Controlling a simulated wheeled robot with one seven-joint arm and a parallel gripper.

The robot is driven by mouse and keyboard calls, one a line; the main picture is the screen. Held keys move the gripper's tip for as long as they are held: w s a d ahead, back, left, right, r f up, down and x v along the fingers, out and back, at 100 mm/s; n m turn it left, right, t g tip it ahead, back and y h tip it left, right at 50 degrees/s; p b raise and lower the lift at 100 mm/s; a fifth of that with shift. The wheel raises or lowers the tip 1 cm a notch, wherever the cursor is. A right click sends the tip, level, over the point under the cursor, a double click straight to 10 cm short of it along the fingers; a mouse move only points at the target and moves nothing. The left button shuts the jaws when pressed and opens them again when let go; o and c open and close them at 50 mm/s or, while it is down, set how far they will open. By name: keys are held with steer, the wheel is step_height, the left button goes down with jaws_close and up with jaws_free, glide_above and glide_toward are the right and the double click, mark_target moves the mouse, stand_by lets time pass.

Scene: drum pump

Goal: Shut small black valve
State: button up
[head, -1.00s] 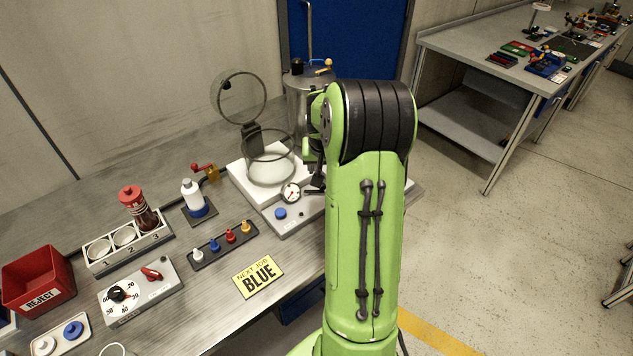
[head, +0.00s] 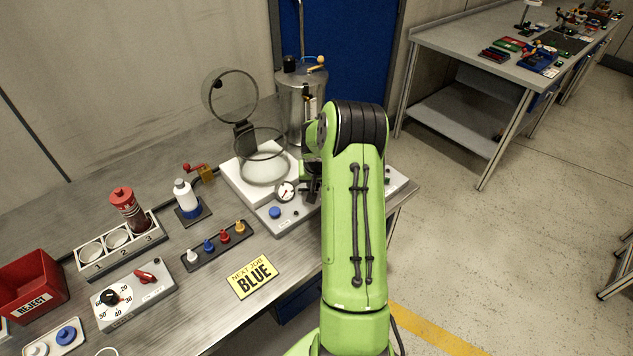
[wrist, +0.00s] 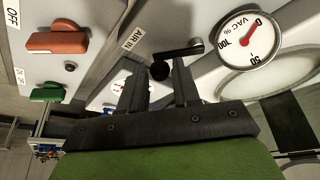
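The small black valve (wrist: 182,51) is a black lever with a round dark knob end. In the wrist view it sits beside the "AIR IN" label, near the vacuum gauge (wrist: 250,40). Its lever lies slanted across the picture, just beyond my fingertips. My gripper (wrist: 158,78) is open, with a clear gap between its two dark fingers. The knob end shows in line with this gap; I cannot tell whether a finger touches it. In the head view my gripper (head: 312,186) is mostly hidden by my green arm, just right of the gauge, and the valve cannot be made out.
The glass chamber (head: 262,160) with its raised lid stands left of my gripper, and the metal drum (head: 300,105) behind it. The wrist view shows a red handle (wrist: 56,40) by "OFF" and a green handle (wrist: 46,93).

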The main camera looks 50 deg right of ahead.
jaws_close()
steer(key=n, duration=0.1)
steer(key=w+d+n+y+b, duration=0.1)
steer(key=n, duration=0.1)
steer(key=shift+d+n+t, duration=0.1)
steer(key=shift+n+t, duration=0.2)
steer(key=shift+t, duration=0.1)
steer(key=shift+w+d+n+t+y+b, duration=0.15)
steer(key=shift+w+d+n+y+b, duration=0.2)
steer(key=shift+n, duration=0.7)
steer(key=shift+w+d+n+t+y+b, duration=0.15)
steer(key=shift+w+n+y, duration=0.3)
steer(key=shift+n, duration=0.6)
steer(key=shift+a, duration=0.15)
steer(key=shift+o, duration=2.2)
jaws_free()
